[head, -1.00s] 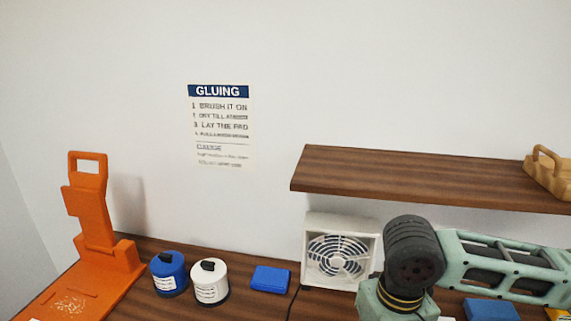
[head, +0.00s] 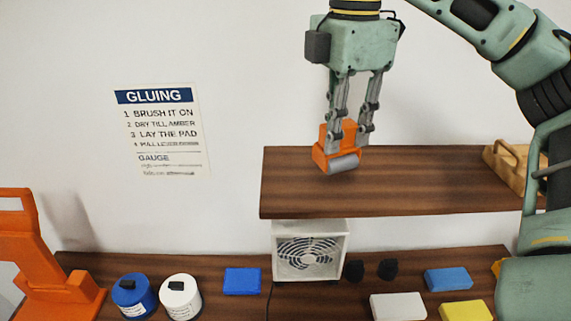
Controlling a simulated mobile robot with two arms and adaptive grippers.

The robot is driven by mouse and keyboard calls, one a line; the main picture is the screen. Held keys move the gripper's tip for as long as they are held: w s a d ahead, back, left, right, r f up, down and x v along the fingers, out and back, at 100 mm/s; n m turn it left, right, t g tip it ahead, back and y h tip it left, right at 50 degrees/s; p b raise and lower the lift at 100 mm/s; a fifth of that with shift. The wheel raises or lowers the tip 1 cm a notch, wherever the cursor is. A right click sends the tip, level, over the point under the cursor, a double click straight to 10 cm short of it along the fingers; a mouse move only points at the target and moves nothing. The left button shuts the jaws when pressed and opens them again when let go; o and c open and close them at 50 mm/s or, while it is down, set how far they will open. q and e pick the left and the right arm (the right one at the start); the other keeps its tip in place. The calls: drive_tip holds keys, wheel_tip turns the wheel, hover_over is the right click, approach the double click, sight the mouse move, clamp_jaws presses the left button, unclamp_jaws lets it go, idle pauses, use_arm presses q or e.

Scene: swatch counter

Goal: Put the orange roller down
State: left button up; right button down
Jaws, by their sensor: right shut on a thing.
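The orange roller (head: 324,158) has an orange body and a grey cylinder along its lower front. My right gripper (head: 344,138) points down and is shut on the orange body. The roller is in front of the left part of the brown wooden shelf (head: 420,192) in the picture. Whether it touches the shelf top or hangs just above it, I cannot tell. My left gripper is not in view.
A tan handled block (head: 510,170) sits at the shelf's right end. Below on the counter (head: 225,311) stand a white fan (head: 309,252), a blue jar (head: 132,298), a white jar (head: 181,299), several coloured blocks and an orange stand (head: 60,283). The shelf's middle is clear.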

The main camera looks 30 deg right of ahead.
drive_tip(key=w+f, duration=0.3)
drive_tip(key=w+a+f+p, duration=0.1)
drive_tip(key=w+f, duration=0.2)
drive_tip(key=w, duration=0.1)
drive_tip(key=w+a+f+p, duration=0.1)
drive_tip(key=w+f, duration=0.2)
drive_tip(key=f, duration=0.1)
drive_tip(key=shift+w+a+f, duration=0.1)
drive_tip(key=shift+w+a, duration=0.05)
drive_tip(key=shift+w, duration=0.15)
drive_tip(key=shift+w+f, duration=0.15)
drive_tip(key=shift+f, duration=0.15)
drive_tip(key=shift+a+f, duration=0.1)
